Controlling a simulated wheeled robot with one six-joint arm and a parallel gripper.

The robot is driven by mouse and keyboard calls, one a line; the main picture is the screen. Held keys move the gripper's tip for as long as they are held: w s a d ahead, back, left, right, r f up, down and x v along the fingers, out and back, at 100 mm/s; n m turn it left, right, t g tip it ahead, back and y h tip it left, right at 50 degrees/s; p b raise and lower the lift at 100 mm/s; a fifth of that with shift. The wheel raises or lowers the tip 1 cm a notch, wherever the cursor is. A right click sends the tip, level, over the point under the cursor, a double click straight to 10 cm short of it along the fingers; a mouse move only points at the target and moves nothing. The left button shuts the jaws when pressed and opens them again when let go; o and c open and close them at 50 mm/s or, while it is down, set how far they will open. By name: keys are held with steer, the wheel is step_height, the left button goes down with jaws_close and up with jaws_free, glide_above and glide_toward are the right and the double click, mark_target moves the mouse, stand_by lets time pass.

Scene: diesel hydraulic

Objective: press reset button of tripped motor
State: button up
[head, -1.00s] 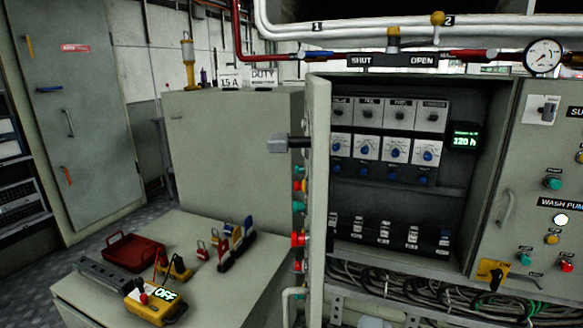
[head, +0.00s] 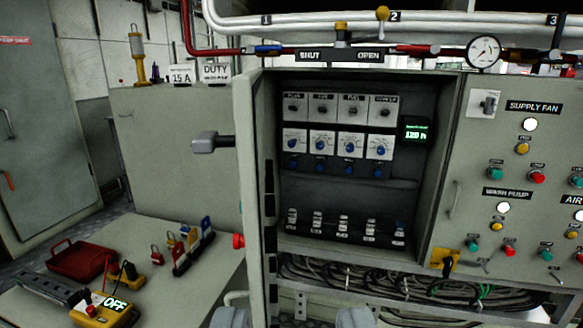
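An open grey cabinet (head: 345,252) stands at centre. Inside is a row of units with blue dials, such as this relay unit (head: 322,142). Small blue buttons (head: 320,168) sit below the dials. The small labels are too blurred to read, and I cannot tell which unit is tripped. On the right panel (head: 470,150), the wash pump lamp (head: 503,208) and supply fan lamp (head: 530,124) look white and bright. Only the tips of my gripper (head: 291,318) show at the bottom edge, wide apart and empty, in front of and below the cabinet.
A bench (head: 205,290) at lower left holds a red tray (head: 82,262), padlocks and a yellow meter (head: 105,308) reading OFF. Cables (head: 400,280) hang below the cabinet. The cabinet front is clear.

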jaws_close()
stand_by(1.8)
